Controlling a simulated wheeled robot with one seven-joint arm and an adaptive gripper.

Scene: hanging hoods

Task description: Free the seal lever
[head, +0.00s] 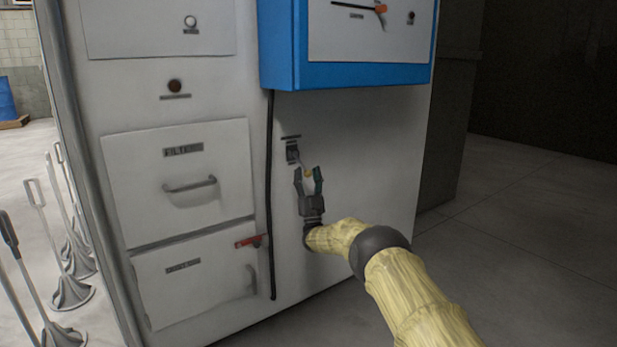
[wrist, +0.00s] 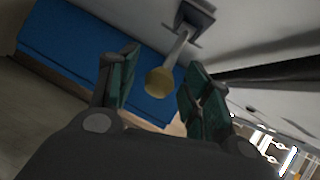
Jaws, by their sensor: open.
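A small lever with a yellow ball knob (head: 308,174) sticks out of a dark bracket (head: 292,151) on the white panel, under a small label that I cannot read. I cannot confirm from the label that it is the seal lever. My gripper (head: 308,170) is open in front of the panel, its two green-padded fingers pointing up on either side of the knob. In the wrist view the knob (wrist: 160,82) lies in the gap between the fingertips, with its pale rod (wrist: 177,48) running up to the bracket (wrist: 195,18). No finger clearly touches it.
A blue box (head: 345,75) juts out above the lever. A black cable (head: 270,190) runs down to the left. A red handle (head: 250,241) sits by the lower drawer, and a drawer pull (head: 190,186) is on the upper one. Several metal stands (head: 68,290) are at left.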

